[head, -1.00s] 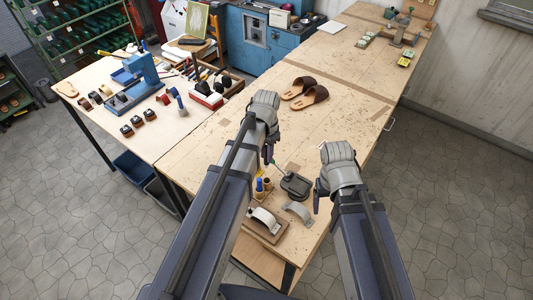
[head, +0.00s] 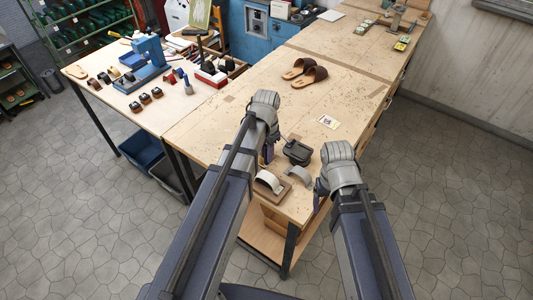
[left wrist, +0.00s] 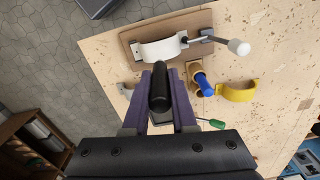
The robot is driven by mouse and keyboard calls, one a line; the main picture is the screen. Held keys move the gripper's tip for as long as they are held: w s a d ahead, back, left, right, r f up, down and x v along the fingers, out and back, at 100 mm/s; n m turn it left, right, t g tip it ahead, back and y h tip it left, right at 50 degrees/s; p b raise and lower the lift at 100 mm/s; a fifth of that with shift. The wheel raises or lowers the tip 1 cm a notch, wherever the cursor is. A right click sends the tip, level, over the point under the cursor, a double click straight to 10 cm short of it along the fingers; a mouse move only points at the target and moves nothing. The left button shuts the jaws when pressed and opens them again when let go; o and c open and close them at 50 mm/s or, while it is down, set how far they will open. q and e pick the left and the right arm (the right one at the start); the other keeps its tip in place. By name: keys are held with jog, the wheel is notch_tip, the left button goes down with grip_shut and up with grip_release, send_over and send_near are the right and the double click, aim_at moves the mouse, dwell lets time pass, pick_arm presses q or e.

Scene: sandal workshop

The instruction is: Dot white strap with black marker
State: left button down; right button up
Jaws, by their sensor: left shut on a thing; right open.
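The white strap (head: 268,181) is a curved band on a brown board (head: 279,196) at the near end of the bench. In the left wrist view the strap (left wrist: 160,50) arches on its board, beside a clamp with a pale knob (left wrist: 238,46). My left gripper (head: 267,155) is shut on a black marker (left wrist: 160,88), seen between its purple fingers, on the near side of the strap in that view. I cannot tell their height gap. My right gripper (head: 319,198) is open and empty at the bench's right edge.
A grey strap (head: 298,177) and a dark tin (head: 298,152) lie near the white one. The wrist view shows a blue marker (left wrist: 203,84), a yellow strap (left wrist: 237,93) and a green-handled tool (left wrist: 216,124). Brown sandals (head: 305,73) and a card (head: 328,121) lie further back.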

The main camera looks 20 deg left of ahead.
aim_at(267, 163)
pick_arm(q)
jog(key=shift+s+f+b, duration=0.15)
jog(key=shift+f+b, duration=0.55)
jog(key=shift+f, duration=0.15)
jog(key=shift+f+b, duration=1.15)
jog(key=shift+f, duration=0.05)
jog(key=shift+f+b, duration=0.6)
jog(key=shift+r, duration=0.1)
notch_tip(267, 163, up, 7)
jog(key=p, duration=0.7)
